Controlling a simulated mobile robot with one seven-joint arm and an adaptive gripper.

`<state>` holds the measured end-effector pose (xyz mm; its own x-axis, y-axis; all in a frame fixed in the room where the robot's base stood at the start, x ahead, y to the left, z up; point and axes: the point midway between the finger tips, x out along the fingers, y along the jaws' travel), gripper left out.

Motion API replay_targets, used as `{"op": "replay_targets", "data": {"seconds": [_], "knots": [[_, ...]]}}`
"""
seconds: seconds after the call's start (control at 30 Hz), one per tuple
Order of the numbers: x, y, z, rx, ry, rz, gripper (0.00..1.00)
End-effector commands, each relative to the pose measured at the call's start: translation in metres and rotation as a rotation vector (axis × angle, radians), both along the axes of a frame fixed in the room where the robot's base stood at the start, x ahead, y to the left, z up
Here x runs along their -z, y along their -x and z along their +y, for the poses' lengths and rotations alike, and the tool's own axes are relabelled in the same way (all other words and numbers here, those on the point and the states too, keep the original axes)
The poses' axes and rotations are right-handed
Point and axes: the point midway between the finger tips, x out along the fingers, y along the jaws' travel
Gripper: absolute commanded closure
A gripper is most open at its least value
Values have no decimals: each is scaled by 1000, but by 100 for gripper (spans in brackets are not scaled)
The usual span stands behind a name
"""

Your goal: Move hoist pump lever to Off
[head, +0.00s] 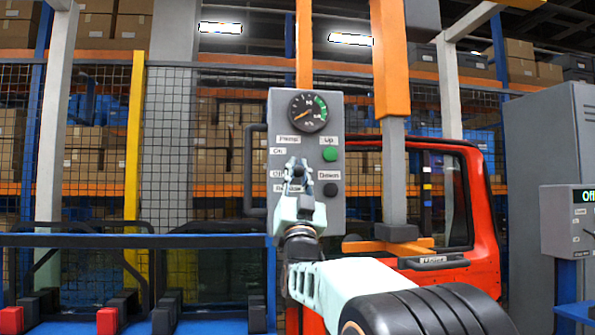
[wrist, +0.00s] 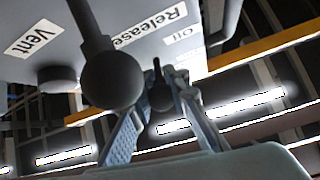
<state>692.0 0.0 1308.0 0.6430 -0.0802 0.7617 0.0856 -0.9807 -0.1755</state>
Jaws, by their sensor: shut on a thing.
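The grey hoist panel (head: 335,205) faces me, with a Pump label (head: 289,140), an On label (head: 278,151) and a partly covered Off label (head: 277,175). My gripper (head: 296,170) is in front of the panel, just right of the On and Off labels, and hides the lever there. In the wrist view my gripper (wrist: 167,78) closes around a small dark lever knob, the pump lever (wrist: 160,96), below the Off label. Its exact angle is hard to tell. A larger black ball-ended lever (wrist: 112,78) beside the Release label is nearer the camera, outside the fingers.
The panel carries a gauge (head: 308,112), a green Up button (head: 330,154) and a dark Down button (head: 330,190). An orange-red door (head: 480,240) is on the right. A blue rail (head: 130,240) runs at lower left. A grey cabinet (head: 540,150) stands far right.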

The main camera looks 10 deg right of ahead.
Motion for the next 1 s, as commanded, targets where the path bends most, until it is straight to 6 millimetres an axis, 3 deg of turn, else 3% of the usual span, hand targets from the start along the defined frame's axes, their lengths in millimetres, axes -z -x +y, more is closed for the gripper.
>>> {"op": "replay_targets", "data": {"seconds": [0.13,0.17,0.33,0.73,1.0], "knots": [[-4,2,0,0,0,-7,100],[-4,2,0,0,0,-7,84],[-3,1,0,0,0,-4,66],[3,4,0,0,0,0,65],[31,26,4,-1,0,2,65]]}}
